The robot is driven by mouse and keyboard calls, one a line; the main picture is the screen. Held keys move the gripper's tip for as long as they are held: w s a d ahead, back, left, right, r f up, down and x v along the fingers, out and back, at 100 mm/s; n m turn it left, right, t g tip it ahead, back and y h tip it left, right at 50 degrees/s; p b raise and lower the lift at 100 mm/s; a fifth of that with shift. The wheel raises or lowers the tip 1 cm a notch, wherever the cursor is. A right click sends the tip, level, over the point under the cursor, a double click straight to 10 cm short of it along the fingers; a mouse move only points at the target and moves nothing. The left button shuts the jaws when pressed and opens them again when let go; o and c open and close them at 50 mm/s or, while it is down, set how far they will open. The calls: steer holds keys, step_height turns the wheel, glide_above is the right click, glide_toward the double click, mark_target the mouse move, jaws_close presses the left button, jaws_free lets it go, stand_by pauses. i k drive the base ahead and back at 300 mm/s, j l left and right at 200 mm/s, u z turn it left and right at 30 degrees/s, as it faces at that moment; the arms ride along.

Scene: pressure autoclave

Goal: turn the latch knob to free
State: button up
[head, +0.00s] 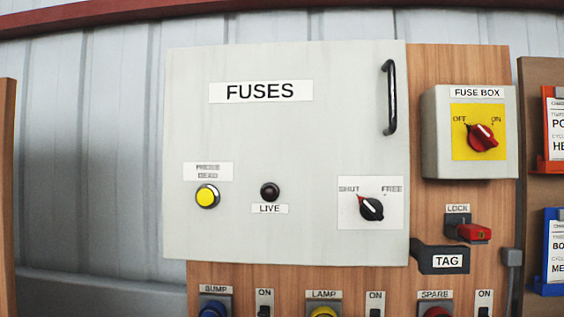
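The latch knob (371,208) is a black round knob with a bar grip on a white plate (390,222) at the lower right of the grey FUSES door (270,145). The plate reads SHUT at upper left and FREE at upper right. The knob's small red pointer is turned to the upper left, towards SHUT. The door looks closed, with a black vertical handle (391,97) at its upper right edge. My gripper is not in view, and nothing covers the knob.
A FUSE BOX (430,135) with a red OFF/ON knob (482,137), pointer towards OFF, sticks out at right. Below are a red LOCK lever (473,232) and a black TAG piece (440,260). The door has a yellow button (207,196) and dark LIVE lamp (270,191).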

mark_target(371, 209)
steer(key=k+j+z, duration=0.1)
steer(key=j, duration=0.7)
steer(key=k+j+z, duration=0.15)
steer(key=j, duration=0.25)
steer(key=i+j, duration=0.15)
steer(key=j, duration=0.25)
steer(key=i+j+u, duration=0.1)
steer(key=j, duration=0.25)
steer(key=i, duration=0.1)
